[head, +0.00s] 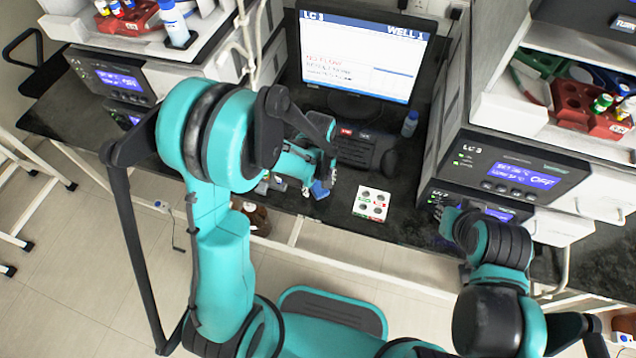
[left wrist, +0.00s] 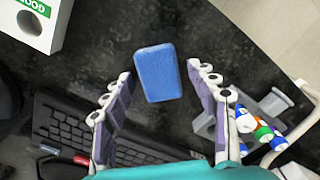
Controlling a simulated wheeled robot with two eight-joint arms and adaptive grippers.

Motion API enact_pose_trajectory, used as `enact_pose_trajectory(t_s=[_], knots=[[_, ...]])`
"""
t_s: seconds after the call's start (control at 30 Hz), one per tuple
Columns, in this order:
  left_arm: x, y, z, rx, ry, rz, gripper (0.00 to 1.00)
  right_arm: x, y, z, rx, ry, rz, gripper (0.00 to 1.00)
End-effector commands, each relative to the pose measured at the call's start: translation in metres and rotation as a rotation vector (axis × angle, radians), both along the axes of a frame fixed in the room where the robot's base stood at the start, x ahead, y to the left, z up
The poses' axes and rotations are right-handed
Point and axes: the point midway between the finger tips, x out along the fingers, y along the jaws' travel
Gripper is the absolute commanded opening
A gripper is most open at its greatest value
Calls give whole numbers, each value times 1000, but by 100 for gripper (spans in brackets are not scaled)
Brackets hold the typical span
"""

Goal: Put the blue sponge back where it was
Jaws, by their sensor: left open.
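The blue sponge (head: 320,190) lies on the dark bench top below my left gripper (head: 322,172), near the front edge. In the left wrist view the sponge (left wrist: 158,73) shows whole, just beyond and between the spread fingertips of my left gripper (left wrist: 160,80). There are gaps on both sides, so the left gripper is open and empty. My right arm ends in front of the LC 3 unit at the right; its gripper (head: 450,220) is small and dark there, and its fingers cannot be made out.
A white box with round holes (head: 371,204) stands right of the sponge. A grey holder with capped vials (left wrist: 262,125) is close to one left finger. The keyboard (head: 358,150) and monitor (head: 362,58) are behind. Instrument stacks (head: 500,170) flank the bench.

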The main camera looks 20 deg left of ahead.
Motion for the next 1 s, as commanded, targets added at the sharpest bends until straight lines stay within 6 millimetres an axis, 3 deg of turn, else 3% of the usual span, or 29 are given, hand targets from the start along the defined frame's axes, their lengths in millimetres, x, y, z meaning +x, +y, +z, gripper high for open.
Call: enact_pose_trajectory(t_s=[0.17, 0.6, 1.0], knots=[[0, 0, 7, 0, 0, 0, 58, 0, 0, 6, 0, 0, 0, 14], [-1, 0, 98, 0, 0, 0, 58, 0, 0, 42, 0, 0, 0, 14], [-10, 6, 146, -4, -60, -71, 58, 0, 0, 49, 0, 0, 0, 14]])
